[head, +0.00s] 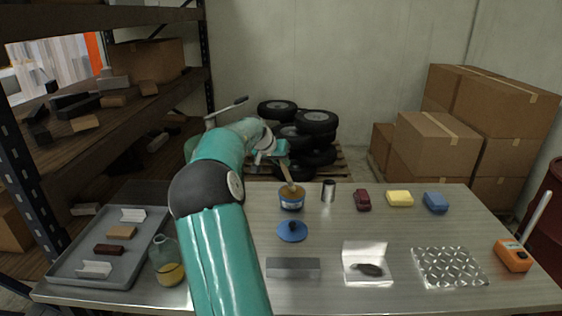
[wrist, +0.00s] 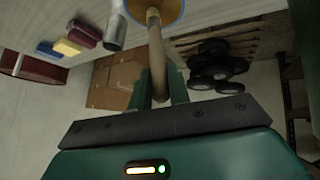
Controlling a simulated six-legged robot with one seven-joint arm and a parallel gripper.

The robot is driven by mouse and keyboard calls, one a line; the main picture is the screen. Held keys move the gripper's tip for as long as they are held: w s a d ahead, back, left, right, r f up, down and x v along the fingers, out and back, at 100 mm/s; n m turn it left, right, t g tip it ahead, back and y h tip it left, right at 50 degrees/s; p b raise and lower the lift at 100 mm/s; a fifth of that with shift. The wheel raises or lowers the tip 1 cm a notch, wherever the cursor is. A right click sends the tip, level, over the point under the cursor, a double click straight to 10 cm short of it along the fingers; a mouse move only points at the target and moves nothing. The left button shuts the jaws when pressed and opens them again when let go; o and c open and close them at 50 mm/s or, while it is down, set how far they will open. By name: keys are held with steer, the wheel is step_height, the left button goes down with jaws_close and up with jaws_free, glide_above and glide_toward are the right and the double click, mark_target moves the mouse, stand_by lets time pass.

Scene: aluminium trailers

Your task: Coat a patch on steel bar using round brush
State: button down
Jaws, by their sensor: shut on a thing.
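My gripper (head: 281,156) is over the back middle of the table, shut on the round brush (head: 287,176). In the wrist view, the wooden brush handle (wrist: 157,55) lies between the two fingers (wrist: 161,88). The brush points down into the open blue jar (head: 291,203) of amber coating, also at the top of the wrist view (wrist: 172,8). Its bristles are hidden, so how deep they sit cannot be told. The grey steel bar (head: 293,268) lies flat at the front middle of the table, apart from the gripper. A blue lid (head: 292,232) lies between jar and bar.
Red (head: 363,200), yellow (head: 399,198) and blue (head: 435,202) blocks are farther right. A glass flask (head: 168,264) and grey tray (head: 62,276) are left. A clear sheet (head: 383,249) and tread plate (head: 447,270) lie front right.

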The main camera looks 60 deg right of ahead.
steer(key=shift+r, duration=3.5)
